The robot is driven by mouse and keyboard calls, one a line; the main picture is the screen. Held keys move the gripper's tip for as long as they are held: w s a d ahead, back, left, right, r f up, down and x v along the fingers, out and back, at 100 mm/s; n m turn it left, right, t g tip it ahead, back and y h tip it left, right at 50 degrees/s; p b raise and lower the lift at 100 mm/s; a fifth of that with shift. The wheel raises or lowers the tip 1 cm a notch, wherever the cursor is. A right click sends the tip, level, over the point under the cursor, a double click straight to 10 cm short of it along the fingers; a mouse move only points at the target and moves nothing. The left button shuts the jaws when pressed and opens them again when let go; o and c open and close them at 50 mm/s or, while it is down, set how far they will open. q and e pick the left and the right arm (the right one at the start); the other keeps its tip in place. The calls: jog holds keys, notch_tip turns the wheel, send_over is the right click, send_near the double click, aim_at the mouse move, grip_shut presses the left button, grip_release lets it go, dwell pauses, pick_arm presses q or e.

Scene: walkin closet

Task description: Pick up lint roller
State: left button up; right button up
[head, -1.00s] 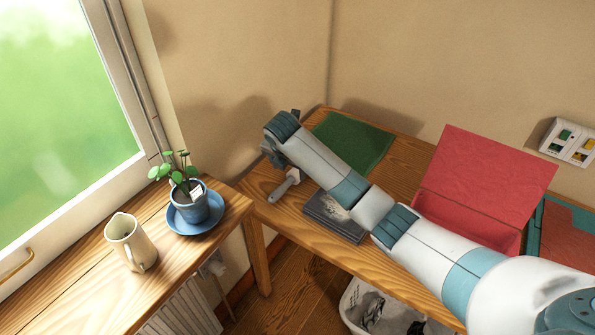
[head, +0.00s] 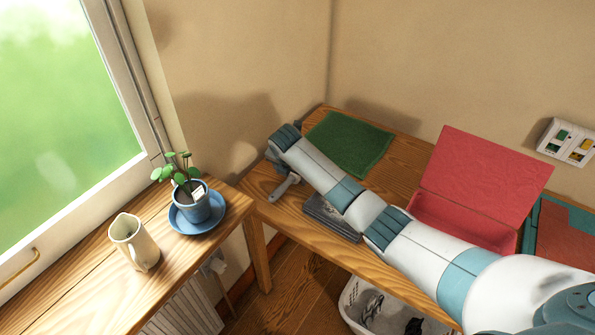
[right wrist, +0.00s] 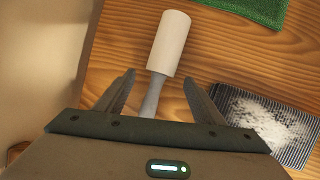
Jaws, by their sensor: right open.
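The lint roller lies on the wooden table at the far corner. In the right wrist view its white roll (right wrist: 171,45) points away and its grey handle (right wrist: 152,98) lies between my open fingers. In the head view its grey handle (head: 284,187) shows beside my gripper, and my arm hides most of the roll. My right gripper (right wrist: 163,88) is open and empty, with a finger on each side of the handle. Whether the fingers touch the handle cannot be told. In the head view the right gripper (head: 275,158) is mostly hidden by its own wrist. My left gripper is not in view.
A dark striped item with a pale patch (right wrist: 271,129) lies right of the gripper. A green cloth (head: 349,144) lies behind the arm. An open red box (head: 480,190) stands to the right. A potted plant (head: 190,205) and a jug (head: 133,242) stand on the left ledge.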

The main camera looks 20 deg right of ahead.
aim_at(293, 178)
jog(key=shift+x, duration=1.3)
jog(key=shift+c, duration=0.7)
jog(key=c, duration=1)
